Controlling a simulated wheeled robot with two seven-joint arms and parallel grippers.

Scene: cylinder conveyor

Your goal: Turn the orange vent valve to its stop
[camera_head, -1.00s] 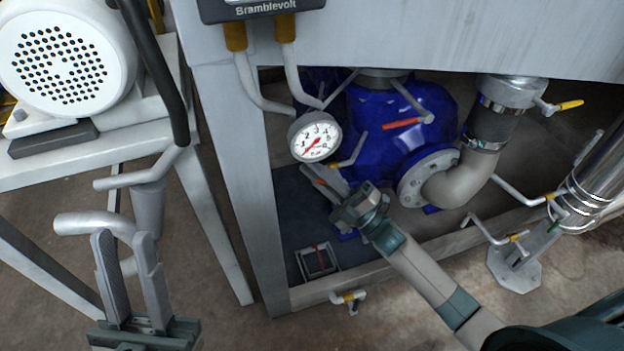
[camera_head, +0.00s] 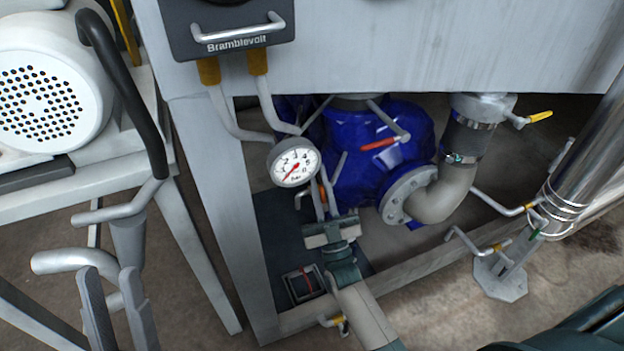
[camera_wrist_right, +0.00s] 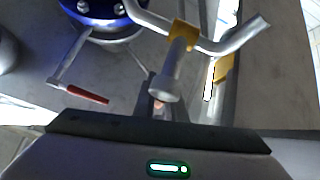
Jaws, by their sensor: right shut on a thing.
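A small orange part (camera_head: 322,193), which looks like the vent valve's lever, shows between the fingers of my right gripper (camera_head: 324,192) in the head view, below the round gauge. My right gripper is shut on it; the fingers hide most of it. In the right wrist view a grey round-ended rod (camera_wrist_right: 166,82) stands in front of the narrow fingers, and only a small pinkish-orange patch shows between them. How far the valve is turned cannot be told. My left gripper (camera_head: 106,278) is open and empty at the lower left, its fingers apart.
The gauge (camera_head: 294,163) hangs close above my right gripper. A blue pump housing (camera_head: 352,178) and a red lever (camera_head: 380,144) are to its right; the lever also shows in the wrist view (camera_wrist_right: 88,95). A grey frame leg (camera_head: 226,215) stands at its left.

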